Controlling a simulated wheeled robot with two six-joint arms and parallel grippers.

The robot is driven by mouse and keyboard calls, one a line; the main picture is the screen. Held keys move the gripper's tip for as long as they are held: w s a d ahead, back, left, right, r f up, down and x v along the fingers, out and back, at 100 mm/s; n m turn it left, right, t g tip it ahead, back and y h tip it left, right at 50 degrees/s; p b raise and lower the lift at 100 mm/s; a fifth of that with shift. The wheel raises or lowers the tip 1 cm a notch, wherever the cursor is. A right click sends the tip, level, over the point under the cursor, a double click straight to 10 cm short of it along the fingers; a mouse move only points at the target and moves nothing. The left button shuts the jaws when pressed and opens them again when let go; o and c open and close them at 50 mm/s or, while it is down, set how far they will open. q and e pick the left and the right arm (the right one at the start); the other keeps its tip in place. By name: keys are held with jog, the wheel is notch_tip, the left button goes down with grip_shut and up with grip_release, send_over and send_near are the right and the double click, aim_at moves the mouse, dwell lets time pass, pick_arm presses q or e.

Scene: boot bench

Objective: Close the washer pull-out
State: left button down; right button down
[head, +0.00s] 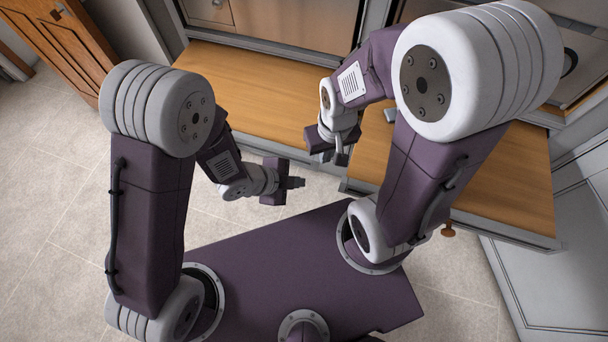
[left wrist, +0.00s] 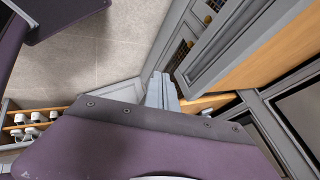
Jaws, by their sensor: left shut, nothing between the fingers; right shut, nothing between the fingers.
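Two pull-outs with wooden tops stand out from the units in the head view. The right one (head: 500,185), below an appliance with a dark round part, extends farther toward me and has a small brown knob (head: 448,230) on its front. The left one (head: 250,95) lies below another front. I cannot tell for sure which is the washer's. My left gripper (head: 298,183) is shut and empty in front of the pull-outs; its fingers show in the left wrist view (left wrist: 162,90). My right gripper (head: 340,157) is shut and empty near where the two tops meet. Contact is unclear.
A brown wooden door (head: 70,40) stands at upper left. A grey panelled front (head: 550,250) is at right. Tiled floor (head: 60,200) is open at left. In the left wrist view, a shelf with several white items (left wrist: 30,118) shows at lower left.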

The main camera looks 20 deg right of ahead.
aim_at(314, 170)
pick_arm(q)
jog(key=shift+w+d+f+p, duration=0.2)
jog(key=shift+w+d+p, duration=0.1)
jog(key=shift+w+d, duration=0.55)
jog(key=shift+w+d+f+p, duration=0.15)
jog(key=shift+w+d+p, duration=0.1)
jog(key=shift+w+d, duration=0.55)
